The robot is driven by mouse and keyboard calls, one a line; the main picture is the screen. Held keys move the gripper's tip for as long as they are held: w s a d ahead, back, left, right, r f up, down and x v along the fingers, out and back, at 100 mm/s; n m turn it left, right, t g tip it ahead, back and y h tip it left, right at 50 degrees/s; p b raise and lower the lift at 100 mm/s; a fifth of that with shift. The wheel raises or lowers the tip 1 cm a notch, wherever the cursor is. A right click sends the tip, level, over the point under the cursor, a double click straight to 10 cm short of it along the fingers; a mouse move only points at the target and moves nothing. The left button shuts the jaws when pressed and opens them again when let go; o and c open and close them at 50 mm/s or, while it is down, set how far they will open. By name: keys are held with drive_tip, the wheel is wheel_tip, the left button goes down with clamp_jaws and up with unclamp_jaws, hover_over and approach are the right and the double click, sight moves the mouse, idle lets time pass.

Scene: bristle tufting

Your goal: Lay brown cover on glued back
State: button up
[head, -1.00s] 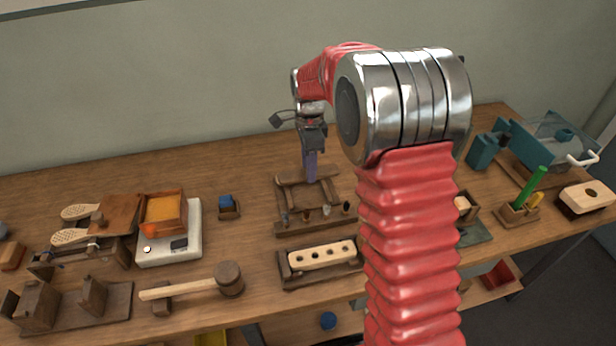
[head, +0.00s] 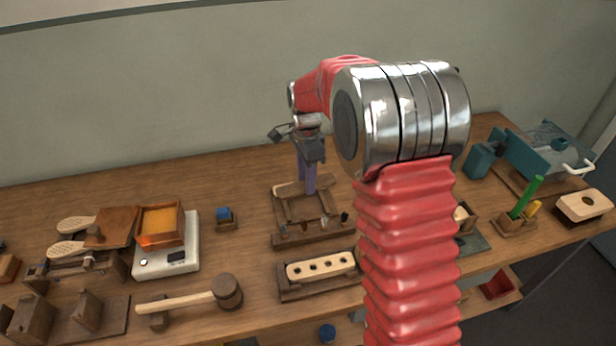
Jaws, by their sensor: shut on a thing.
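My gripper (head: 308,188) points down at the back of a small wooden rack (head: 283,239). Its two purple fingers straddle a slim brown bar with a rounded end, which looks like the brown cover (head: 288,188). It is shut on this bar, which lies at the rack's back; whether it still touches the rack I cannot tell. In front of the rack, the pale brush back (head: 320,266) with a row of dark holes lies in a dark wooden holder (head: 289,292). I cannot make out glue on it.
A mallet (head: 228,292) lies front left of the holder. A white scale (head: 150,262) with an orange-filled tray (head: 160,240) and a blue-topped block (head: 224,220) stand left. A green-handled tool (head: 527,195) stands right. My arm hides the bench right of the holder.

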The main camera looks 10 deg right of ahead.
drive_tip(key=n, duration=0.3)
drive_tip(key=s+n, duration=0.1)
drive_tip(key=shift+a+f, duration=0.1)
drive_tip(key=shift+f, duration=0.15)
drive_tip(key=n, duration=0.3)
drive_tip(key=s+n, duration=0.1)
drive_tip(key=shift+f+n, duration=0.25)
drive_tip(key=shift+n, duration=0.05)
drive_tip(key=shift+s+a+f+n, duration=0.15)
drive_tip(key=shift+s+n, duration=0.15)
drive_tip(key=shift+n, duration=0.95)
drive_tip(key=shift+s+f+n, duration=0.2)
drive_tip(key=shift+s+n, duration=0.05)
drive_tip(key=shift+n, duration=1.05)
drive_tip(key=shift+s+a+f+n, duration=0.15)
drive_tip(key=shift+s+n, duration=0.15)
drive_tip(key=shift+n, duration=0.95)
drive_tip(key=shift+d, duration=0.1)
